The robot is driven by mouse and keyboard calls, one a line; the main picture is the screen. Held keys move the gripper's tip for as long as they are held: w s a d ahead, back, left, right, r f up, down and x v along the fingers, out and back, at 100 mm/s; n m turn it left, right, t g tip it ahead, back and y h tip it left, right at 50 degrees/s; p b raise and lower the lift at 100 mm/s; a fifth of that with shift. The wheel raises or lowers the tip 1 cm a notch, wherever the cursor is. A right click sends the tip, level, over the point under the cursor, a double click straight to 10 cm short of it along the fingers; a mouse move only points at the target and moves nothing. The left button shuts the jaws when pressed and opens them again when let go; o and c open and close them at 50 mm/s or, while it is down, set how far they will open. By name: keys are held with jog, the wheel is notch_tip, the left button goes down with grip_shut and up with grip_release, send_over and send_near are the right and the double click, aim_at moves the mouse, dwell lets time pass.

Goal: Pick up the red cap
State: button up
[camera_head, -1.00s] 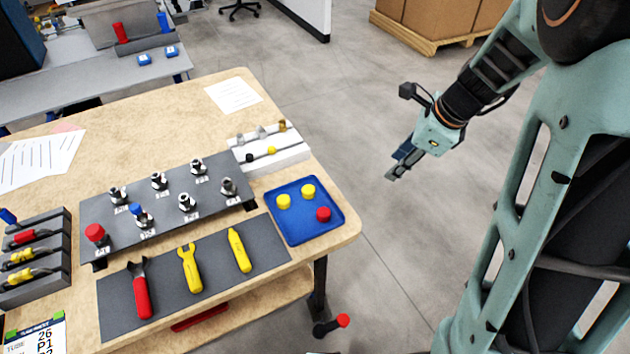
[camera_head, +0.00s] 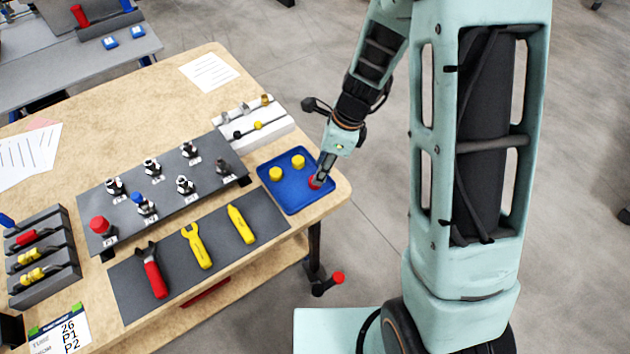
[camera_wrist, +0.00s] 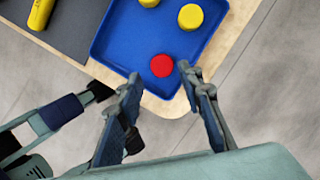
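The red cap (camera_head: 313,184) lies in the blue tray (camera_head: 283,202), in the corner nearest my arm, partly hidden by my gripper in the head view. My gripper (camera_head: 320,178) hangs over it, pointing down. In the wrist view the red cap (camera_wrist: 162,66) shows whole near the tray's edge (camera_wrist: 112,62), just beyond and between the tips of my open gripper (camera_wrist: 158,76). Nothing is between the fingers; I cannot tell the exact height left above the cap. Another red cap (camera_head: 99,225) sits on a fitting at the left end of the grey plate.
Two yellow caps (camera_head: 276,174) (camera_head: 298,161) share the tray. A white block (camera_head: 262,138) with small parts stands behind it. A grey mat (camera_head: 262,207) with a red-handled tool and yellow tools lies to the left. The table's right edge is close beside the tray.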

jog(key=shift+x, duration=2.4)
jog(key=shift+w, duration=0.15)
jog(key=c, duration=0.5)
jog(key=shift+r, duration=0.1)
